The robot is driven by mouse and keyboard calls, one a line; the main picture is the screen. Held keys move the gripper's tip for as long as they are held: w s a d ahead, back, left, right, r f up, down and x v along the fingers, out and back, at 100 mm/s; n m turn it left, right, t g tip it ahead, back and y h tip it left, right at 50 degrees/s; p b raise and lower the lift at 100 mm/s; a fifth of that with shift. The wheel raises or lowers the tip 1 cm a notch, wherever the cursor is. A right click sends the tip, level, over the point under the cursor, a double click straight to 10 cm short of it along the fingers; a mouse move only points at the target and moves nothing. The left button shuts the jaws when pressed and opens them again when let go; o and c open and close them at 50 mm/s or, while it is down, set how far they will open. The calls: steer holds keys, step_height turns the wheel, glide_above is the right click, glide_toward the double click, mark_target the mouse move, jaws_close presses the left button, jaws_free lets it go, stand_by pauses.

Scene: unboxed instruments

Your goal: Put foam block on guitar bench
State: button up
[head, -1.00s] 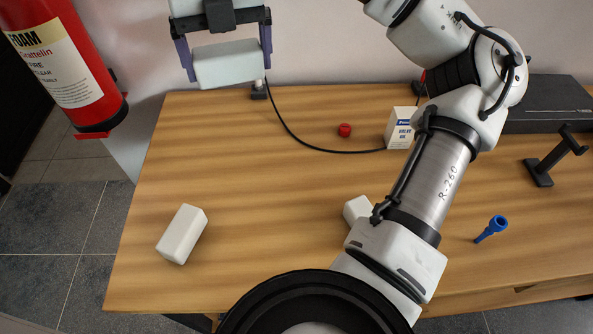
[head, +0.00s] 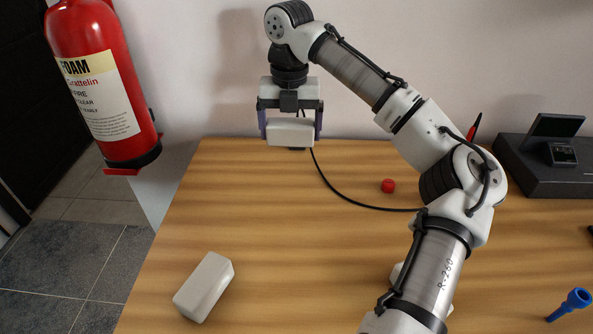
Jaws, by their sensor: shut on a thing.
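My gripper (head: 290,136) is shut on a white foam block (head: 291,129), with one purple finger at each end of it. The held block appears level at the back left edge of the wooden bench (head: 270,225). A dark thing partly shows just under it; I cannot tell how high the block is above the bench top. A second white block (head: 204,287) lies at the front left of the bench.
A red cap (head: 388,186) and a black cable (head: 345,197) lie toward the back. A black device (head: 550,170) is at the back right, a blue mouthpiece-like piece (head: 570,303) at the front right. A red extinguisher (head: 103,85) hangs left. The bench's left middle is clear.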

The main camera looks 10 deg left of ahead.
step_height(320, 180, down, 9)
steer(key=shift+f+b, duration=0.1)
steer(key=shift+b, duration=0.25)
steer(key=o, duration=0.7)
steer(key=shift+f, duration=0.15)
step_height(320, 180, up, 12)
steer(key=shift+r+p, duration=0.2)
steer(key=shift+p, duration=0.35)
